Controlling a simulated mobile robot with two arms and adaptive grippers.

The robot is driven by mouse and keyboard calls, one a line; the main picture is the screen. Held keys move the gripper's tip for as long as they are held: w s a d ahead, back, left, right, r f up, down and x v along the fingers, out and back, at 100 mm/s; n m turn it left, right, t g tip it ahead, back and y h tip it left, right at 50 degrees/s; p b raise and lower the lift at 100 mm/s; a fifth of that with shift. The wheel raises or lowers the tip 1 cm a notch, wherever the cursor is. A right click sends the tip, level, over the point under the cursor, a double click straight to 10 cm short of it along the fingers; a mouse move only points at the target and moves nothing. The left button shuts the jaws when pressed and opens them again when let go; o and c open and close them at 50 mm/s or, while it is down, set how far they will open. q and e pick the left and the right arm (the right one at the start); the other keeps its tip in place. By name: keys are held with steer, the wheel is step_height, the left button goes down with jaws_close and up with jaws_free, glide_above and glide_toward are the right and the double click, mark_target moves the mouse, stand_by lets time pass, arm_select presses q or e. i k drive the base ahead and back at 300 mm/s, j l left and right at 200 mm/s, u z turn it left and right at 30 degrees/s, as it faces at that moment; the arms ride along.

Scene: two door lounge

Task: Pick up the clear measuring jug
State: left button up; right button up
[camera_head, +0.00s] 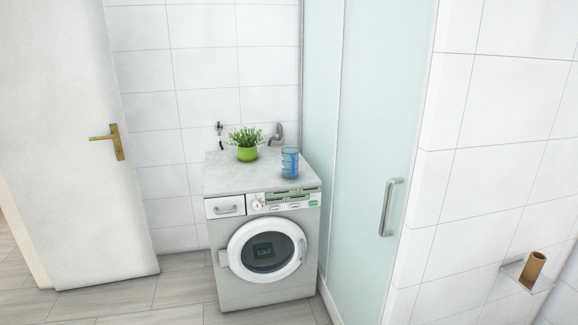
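I see nothing that I can clearly identify as a clear measuring jug. A small blue, see-through-looking cylindrical container (290,163) stands upright on top of the washing machine (225,182), near its right side. It is too small in the picture to tell whether it is a jug or a bottle. Neither of my grippers shows in the head view.
A green pot with a leafy plant (247,153) stands left of the container. A white door (70,150) is at the left, a glass shower door (370,140) at the right. A paper roll holder (528,272) juts from the right wall. Tiled floor (170,290) lies in front.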

mark_target(290, 154)
steer(key=z, duration=4.95)
steer(key=u, duration=4.95)
steer(key=i+j, duration=0.5)
steer(key=i, duration=0.2)
steer(key=u, duration=0.05)
